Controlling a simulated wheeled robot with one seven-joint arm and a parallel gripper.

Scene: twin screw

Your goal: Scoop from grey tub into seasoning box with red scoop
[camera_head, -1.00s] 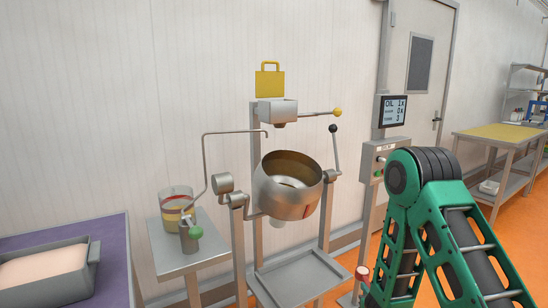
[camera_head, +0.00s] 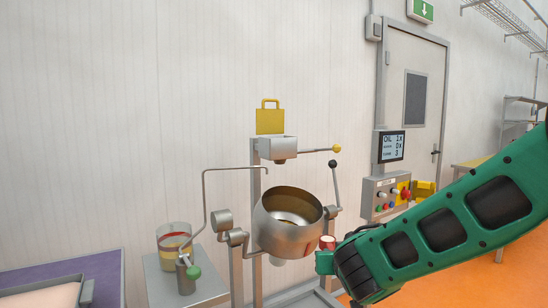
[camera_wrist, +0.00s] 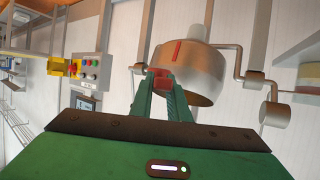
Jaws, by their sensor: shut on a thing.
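My gripper (camera_wrist: 160,88) is shut on a small red thing (camera_wrist: 161,77), which I take to be the red scoop. In the head view it shows as a red piece with a pale top (camera_head: 327,242) at the gripper's tip (camera_head: 325,262), in front of the pot's lower right side. The grey tub (camera_head: 88,292) with pale pink contents is at the lower left, partly cut off. A small metal box (camera_head: 277,149) with an upright yellow plate (camera_head: 270,121) behind it sits above the pot, likely the seasoning box.
A tilted metal pot (camera_head: 285,238) hangs on a frame; it looms close beyond my fingertips in the wrist view (camera_wrist: 195,68). A glass jar (camera_head: 173,240) and a green-knobbed tap stand left of it. A button panel (camera_head: 386,195) and screen are on the right.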

